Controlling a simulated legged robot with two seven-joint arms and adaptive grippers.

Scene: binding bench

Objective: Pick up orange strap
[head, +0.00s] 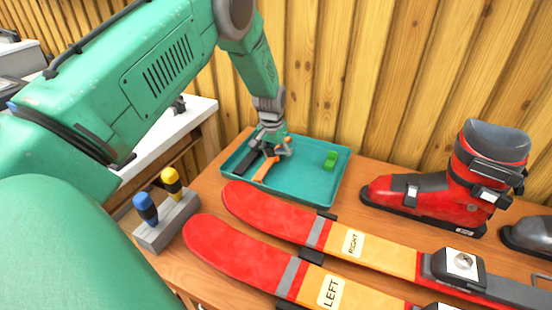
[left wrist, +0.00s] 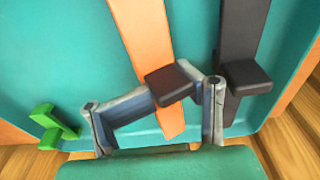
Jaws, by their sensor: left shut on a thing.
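The orange strap (head: 266,169) lies in the teal tray (head: 343,172), with a dark block on it. In the left wrist view the strap (left wrist: 143,32) runs down between my left gripper's fingers. My left gripper (head: 271,147) reaches down into the tray and is shut on the strap at its dark block (left wrist: 168,83). I cannot tell any clear gap between the strap and the tray floor. A black strap (left wrist: 241,30) with a similar block lies just right of the fingers in the wrist view. My right gripper is not in view.
Green clips (head: 331,160) lie in the tray's right part. Two red-and-orange skis (head: 285,215) lie in front of the tray. A red boot (head: 450,180) stands right. A grey holder (head: 168,222) with blue and yellow screwdrivers stands left. A wooden wall rises behind.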

